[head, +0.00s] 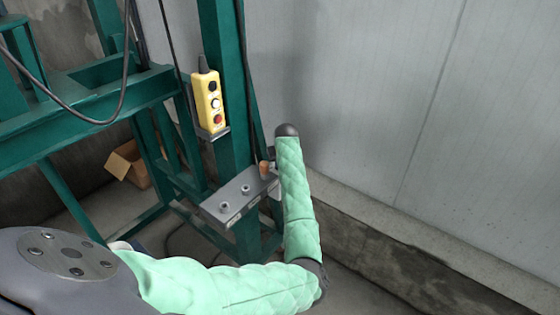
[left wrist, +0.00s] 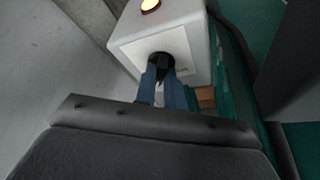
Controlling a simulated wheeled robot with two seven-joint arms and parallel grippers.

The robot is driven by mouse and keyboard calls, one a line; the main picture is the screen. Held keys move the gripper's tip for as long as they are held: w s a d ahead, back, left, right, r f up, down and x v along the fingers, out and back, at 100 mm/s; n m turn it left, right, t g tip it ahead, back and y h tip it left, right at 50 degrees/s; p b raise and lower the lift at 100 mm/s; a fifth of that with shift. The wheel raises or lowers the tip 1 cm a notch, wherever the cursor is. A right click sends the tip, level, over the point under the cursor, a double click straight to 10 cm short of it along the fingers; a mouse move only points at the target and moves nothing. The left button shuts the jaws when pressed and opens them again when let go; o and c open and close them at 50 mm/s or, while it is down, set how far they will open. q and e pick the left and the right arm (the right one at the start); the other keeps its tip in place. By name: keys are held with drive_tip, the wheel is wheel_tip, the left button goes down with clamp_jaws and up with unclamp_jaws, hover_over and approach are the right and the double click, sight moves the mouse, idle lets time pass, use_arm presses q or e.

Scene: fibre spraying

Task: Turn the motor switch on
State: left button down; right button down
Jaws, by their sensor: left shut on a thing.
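The motor switch is a black knob (left wrist: 161,60) on the pale front plate of a white box (left wrist: 190,42) in the left wrist view. A round lamp (left wrist: 150,5) on the box glows yellow inside a red ring. My left gripper (left wrist: 161,73) has its two blue fingers shut on the knob, one on each side. The fingers hide part of the knob, so its exact angle is hard to read. My right gripper is in neither view.
A yellow button pendant (head: 208,102) hangs on the green steel frame (head: 225,60). A grey panel wall (head: 400,90) closes off the right. A cardboard box (head: 130,163) lies behind the frame.

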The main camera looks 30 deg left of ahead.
use_arm(q)
drive_tip(key=shift+r, duration=0.2)
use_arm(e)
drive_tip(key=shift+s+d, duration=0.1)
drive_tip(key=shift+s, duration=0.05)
use_arm(q)
drive_tip(key=c, duration=1.5)
unclamp_jaws()
drive_tip(key=shift+f, duration=0.1)
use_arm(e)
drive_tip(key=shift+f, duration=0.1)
